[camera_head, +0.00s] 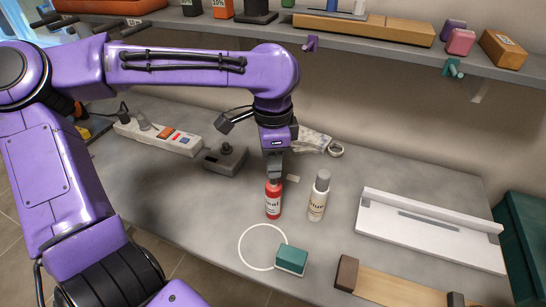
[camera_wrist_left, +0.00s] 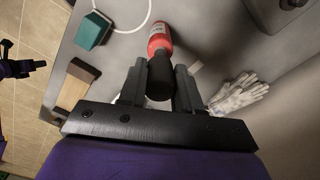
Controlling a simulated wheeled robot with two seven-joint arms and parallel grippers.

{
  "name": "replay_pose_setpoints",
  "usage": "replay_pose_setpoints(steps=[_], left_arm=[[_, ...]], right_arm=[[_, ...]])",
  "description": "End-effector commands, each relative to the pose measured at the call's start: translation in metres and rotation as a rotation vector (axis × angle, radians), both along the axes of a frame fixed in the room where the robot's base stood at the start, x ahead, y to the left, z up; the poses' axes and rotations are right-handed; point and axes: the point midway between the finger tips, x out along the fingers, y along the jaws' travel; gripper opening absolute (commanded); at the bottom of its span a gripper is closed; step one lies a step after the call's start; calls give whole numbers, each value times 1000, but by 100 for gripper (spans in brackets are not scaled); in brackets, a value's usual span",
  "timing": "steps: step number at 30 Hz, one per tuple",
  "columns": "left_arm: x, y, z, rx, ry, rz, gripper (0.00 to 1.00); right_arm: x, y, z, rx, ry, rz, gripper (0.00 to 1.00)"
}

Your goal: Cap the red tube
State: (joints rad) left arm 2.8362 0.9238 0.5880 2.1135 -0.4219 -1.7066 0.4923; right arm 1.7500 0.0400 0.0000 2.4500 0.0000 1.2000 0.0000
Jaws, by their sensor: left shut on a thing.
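The red tube (camera_head: 273,204) stands upright on the grey bench, with white lettering on its side. My left gripper (camera_head: 274,179) points down right over its top. In the left wrist view the red tube (camera_wrist_left: 160,38) has a black cap-like top (camera_wrist_left: 160,78) between the two dark fingers. The gripper is shut on this black part. Whether it is fully seated on the tube is hard to tell. A purple and black part (camera_wrist_left: 18,69) at the left edge of the wrist view looks like my right gripper; its jaws are unclear.
A white glue bottle (camera_head: 317,199) with a grey cap stands close right of the red tube. A white ring (camera_head: 241,247) and a green block (camera_head: 291,260) lie in front. A shelf (camera_head: 380,50) overhangs behind.

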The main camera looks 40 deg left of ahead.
Motion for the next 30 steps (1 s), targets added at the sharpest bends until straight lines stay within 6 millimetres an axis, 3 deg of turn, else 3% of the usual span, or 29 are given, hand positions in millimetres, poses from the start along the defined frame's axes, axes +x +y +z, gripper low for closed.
replay_pose_setpoints(steps=[30], left_arm=[[1, 0, -16, 1, 1, 0, 5]], right_arm=[[0, 0, -7, 0, 0, 0, 43]])
